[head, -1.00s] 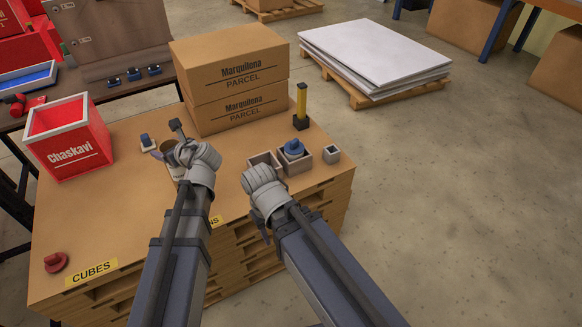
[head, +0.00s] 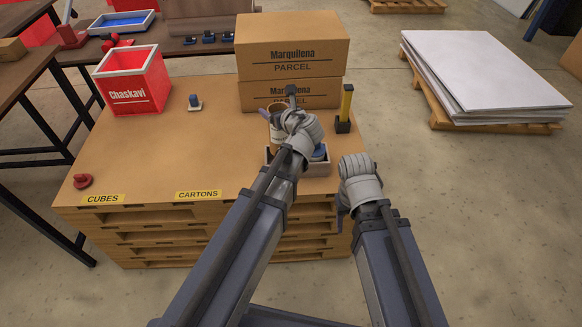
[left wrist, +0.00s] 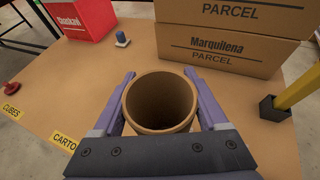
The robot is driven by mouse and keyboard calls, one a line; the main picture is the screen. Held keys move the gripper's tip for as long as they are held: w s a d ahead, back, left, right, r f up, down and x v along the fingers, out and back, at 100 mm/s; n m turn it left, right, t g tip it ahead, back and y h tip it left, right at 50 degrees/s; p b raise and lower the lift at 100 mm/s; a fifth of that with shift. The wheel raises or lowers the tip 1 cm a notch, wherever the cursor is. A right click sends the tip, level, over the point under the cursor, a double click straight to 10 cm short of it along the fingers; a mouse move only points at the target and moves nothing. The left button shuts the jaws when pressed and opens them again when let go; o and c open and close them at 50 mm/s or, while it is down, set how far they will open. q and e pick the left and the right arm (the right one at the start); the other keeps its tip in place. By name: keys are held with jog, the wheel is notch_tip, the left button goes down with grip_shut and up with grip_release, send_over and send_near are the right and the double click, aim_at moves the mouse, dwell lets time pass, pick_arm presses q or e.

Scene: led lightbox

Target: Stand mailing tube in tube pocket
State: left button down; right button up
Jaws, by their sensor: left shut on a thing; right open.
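The mailing tube (left wrist: 160,103) is a brown hollow cylinder, upright with its open mouth toward the left wrist camera. My left gripper (left wrist: 160,100) is shut on it, a purple finger on each side. In the head view the tube (head: 270,108) is mostly hidden behind my left gripper (head: 277,112). A light-walled divided tray (head: 318,171) lies below, partly covered by that arm; I cannot tell which compartment is the tube pocket or whether the tube touches it. My right gripper (head: 343,214) is open and empty, right of the tray beyond the table edge.
Two stacked parcel cartons (head: 290,48) stand behind. A yellow post on a black base (head: 345,110) stands to the right. A red bin (head: 130,80), a small blue-topped item (head: 194,103) and a red knob (head: 83,181) are on the left. The table's (head: 160,150) left-middle is clear.

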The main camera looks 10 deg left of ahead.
aim_at(275, 133)
pick_arm(q)
jog(key=shift+w+a+r, duration=0.2)
jog(key=shift+a+r, duration=0.1)
notch_tip(275, 133, down, 10)
jog(key=b, duration=1)
jog(key=shift+f, duration=0.1)
pick_arm(e)
notch_tip(275, 133, down, 10)
jog(key=shift+r, duration=0.25)
pick_arm(q)
jog(key=shift+f, duration=0.1)
pick_arm(e)
jog(key=shift+f, duration=0.15)
pick_arm(q)
grip_release()
